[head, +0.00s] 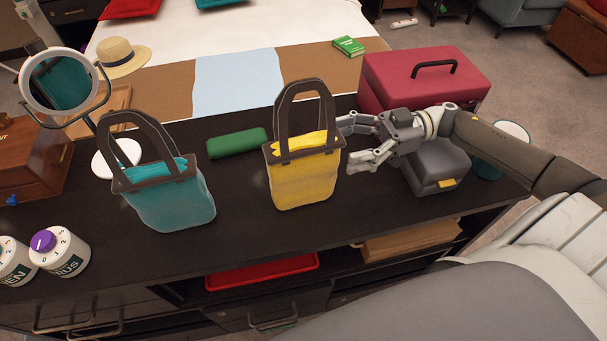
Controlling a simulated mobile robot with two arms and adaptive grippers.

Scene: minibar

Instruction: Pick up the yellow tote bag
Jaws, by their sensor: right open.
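The yellow tote bag (304,182) stands upright on the dark cabinet top (250,225) near the middle of the head view. It has dark handles that stick up in a loop. My right gripper (345,146) comes in from the right, just to the right of the bag. Its fingers are open and point left at the bag's right side. The far fingertip is close to the bag's upper edge; I cannot tell whether it touches. My left gripper is not in view.
A teal tote bag (174,201) stands to the left. A green case (237,143) lies behind, between the bags. A grey box (436,167) sits under my right wrist, with a red case (424,76) behind it. A round mirror (58,82) and timers (62,251) are at the left.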

